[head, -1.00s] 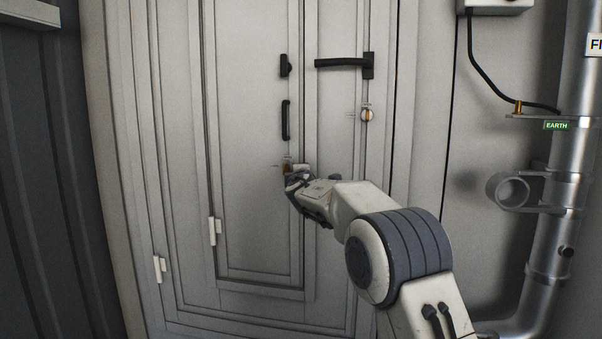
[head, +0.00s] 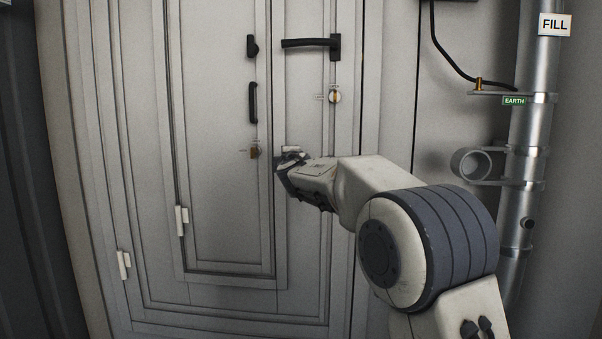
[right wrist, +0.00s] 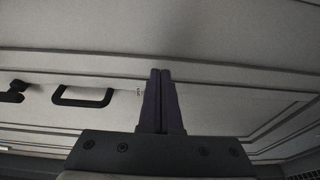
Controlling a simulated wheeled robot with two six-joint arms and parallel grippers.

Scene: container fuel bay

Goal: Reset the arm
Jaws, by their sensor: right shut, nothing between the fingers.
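My right gripper (head: 287,166) reaches in from the lower right in the head view, in front of the grey door panels. In the right wrist view its two dark fingers (right wrist: 161,98) are together with nothing between them. A small brass lock (head: 254,152) on the inner door shows just left of the gripper, apart from it. A black pull handle (head: 253,103) sits above that lock and also shows in the right wrist view (right wrist: 82,96). My left gripper is not in view.
A black lever handle (head: 312,43) and a round brass lock (head: 334,96) are on the outer door. At right stand a metal fill pipe (head: 529,130), a green EARTH label (head: 514,100) and a short pipe stub (head: 470,164). White hinges (head: 181,221) are at lower left.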

